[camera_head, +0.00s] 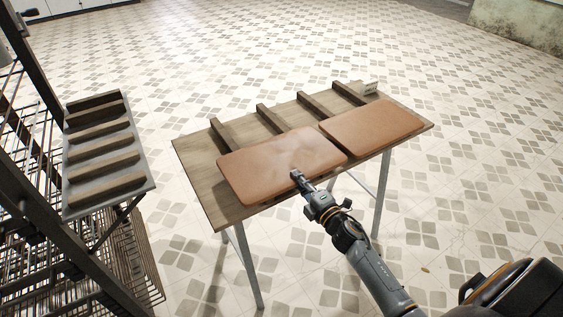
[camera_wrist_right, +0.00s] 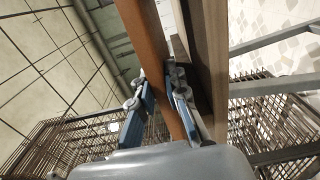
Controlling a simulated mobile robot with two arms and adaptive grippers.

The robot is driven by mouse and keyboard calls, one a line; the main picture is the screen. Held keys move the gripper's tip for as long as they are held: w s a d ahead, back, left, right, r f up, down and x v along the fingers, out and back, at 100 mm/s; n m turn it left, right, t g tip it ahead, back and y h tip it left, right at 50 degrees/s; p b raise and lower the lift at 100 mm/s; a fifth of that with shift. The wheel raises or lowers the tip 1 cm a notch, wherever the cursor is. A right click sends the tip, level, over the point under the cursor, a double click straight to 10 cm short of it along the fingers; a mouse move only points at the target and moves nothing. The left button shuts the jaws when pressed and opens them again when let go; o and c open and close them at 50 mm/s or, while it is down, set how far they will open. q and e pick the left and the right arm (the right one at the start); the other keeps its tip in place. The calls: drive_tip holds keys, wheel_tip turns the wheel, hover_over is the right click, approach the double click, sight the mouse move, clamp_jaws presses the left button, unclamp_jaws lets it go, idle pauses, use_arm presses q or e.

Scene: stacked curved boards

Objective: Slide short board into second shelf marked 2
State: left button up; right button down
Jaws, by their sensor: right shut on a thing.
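Two flat reddish-brown boards with rounded corners rest side by side on wooden strips over a table. The left board (camera_head: 265,165) looks somewhat larger; the right board (camera_head: 372,122) lies farther off. I cannot tell for sure which is the short one. My right gripper (camera_head: 297,176) is shut on the front edge of the left board. In the right wrist view the fingers (camera_wrist_right: 157,95) pinch the brown board edge (camera_wrist_right: 147,45) from both sides. A rack (camera_head: 45,165) with dark posts and wire grids stands at the left; no number 2 is readable. My left gripper is not in view.
The wooden table (camera_head: 195,162) has several raised strips (camera_head: 270,118) and thin metal legs. A grey shelf with several wooden bars (camera_head: 108,160) juts from the rack. Tiled floor between rack and table is clear.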

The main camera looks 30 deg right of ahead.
drive_tip(key=shift+r, duration=0.2)
drive_tip(key=shift+r+p, duration=2.35)
drive_tip(key=shift+r, duration=0.15)
drive_tip(key=shift+a, duration=0.1)
